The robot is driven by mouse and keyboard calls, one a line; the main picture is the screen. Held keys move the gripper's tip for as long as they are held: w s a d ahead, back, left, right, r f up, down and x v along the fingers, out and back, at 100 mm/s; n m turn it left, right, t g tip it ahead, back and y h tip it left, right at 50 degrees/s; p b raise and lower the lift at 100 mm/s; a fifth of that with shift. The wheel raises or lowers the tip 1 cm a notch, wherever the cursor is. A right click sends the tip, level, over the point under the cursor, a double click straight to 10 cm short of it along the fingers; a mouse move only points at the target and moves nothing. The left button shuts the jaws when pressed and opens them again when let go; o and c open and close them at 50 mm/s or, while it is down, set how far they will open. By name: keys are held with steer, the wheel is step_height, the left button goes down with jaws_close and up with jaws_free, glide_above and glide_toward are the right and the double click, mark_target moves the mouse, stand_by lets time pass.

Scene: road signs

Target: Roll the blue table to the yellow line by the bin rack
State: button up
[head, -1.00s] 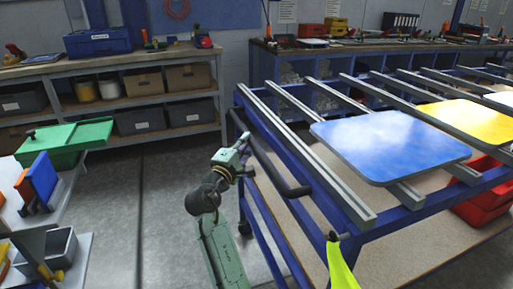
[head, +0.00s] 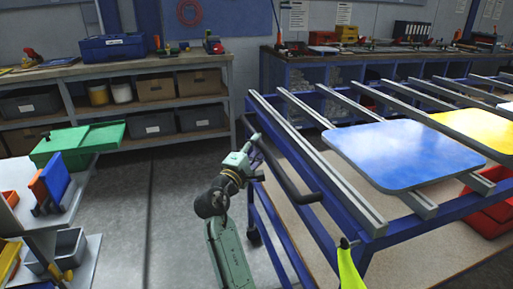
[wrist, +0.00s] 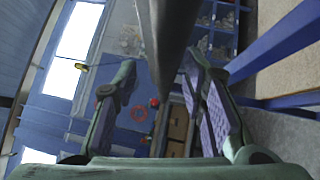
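The blue table (head: 400,232) is a blue-framed rolling table with grey rails on top and sign plates lying across them. It fills the right of the head view. Its dark push handle (head: 284,181) runs along the near left side. My gripper (head: 250,152) is at the far end of this handle. In the wrist view the handle (wrist: 166,35) passes between the two spread fingers of my gripper (wrist: 165,90). A gap shows beside the left finger, so the gripper looks open. I see no yellow line on the floor, and I cannot tell which rack is the bin rack.
A grey shelf unit with bins (head: 70,245) and a green box (head: 77,142) stands at the left. A workbench (head: 150,68) with bins below is at the back. Grey floor (head: 170,200) is clear between them.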

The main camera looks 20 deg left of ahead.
steer(key=shift+f, duration=0.1)
steer(key=v, duration=1.2)
